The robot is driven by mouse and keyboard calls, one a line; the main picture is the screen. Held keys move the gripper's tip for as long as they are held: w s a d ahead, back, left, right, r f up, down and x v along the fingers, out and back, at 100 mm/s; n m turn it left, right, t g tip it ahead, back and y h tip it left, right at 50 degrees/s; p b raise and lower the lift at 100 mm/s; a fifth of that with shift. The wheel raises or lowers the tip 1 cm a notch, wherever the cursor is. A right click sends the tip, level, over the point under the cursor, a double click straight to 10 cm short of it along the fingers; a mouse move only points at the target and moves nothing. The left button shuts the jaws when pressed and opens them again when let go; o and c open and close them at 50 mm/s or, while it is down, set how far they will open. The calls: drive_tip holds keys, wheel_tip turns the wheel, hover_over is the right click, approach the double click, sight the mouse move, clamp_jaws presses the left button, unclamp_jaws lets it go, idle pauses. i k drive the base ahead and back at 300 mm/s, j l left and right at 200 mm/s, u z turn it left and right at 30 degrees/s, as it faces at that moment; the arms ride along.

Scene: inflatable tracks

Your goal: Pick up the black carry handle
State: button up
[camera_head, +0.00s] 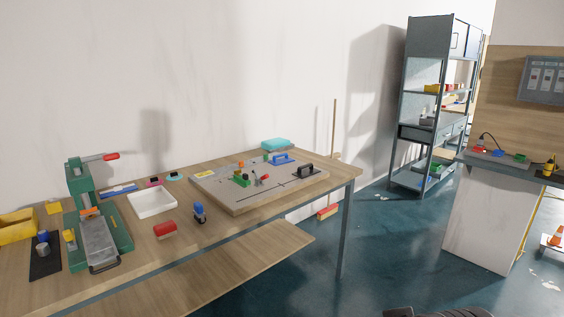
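A black handle-shaped piece (306,171) sits upright near the right end of a grey board (235,202). The board lies on the wooden workbench (345,174). A similar blue handle (280,159) stands further back on the same board, to the left of the black one. Nothing covers the black handle.
Small green, orange and red parts (242,179) sit on the board's left half. A white tray (152,203), a red block (165,230) and a green press (97,225) stand further left. Open blue floor (375,245) lies between the workbench and the white counter (480,215).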

sight(301, 174)
drive_tip(key=i+j+z, duration=0.15)
drive_tip(key=i, duration=0.45)
drive_tip(key=i+j+z, duration=0.15)
drive_tip(key=i+j, duration=0.25)
drive_tip(key=i, duration=0.25)
drive_tip(key=i+j+z, duration=0.15)
drive_tip(key=i+j, duration=0.25)
drive_tip(key=i, duration=0.15)
drive_tip(key=i+j+z, duration=0.1)
drive_tip(key=i+j, duration=0.35)
drive_tip(key=i, duration=0.15)
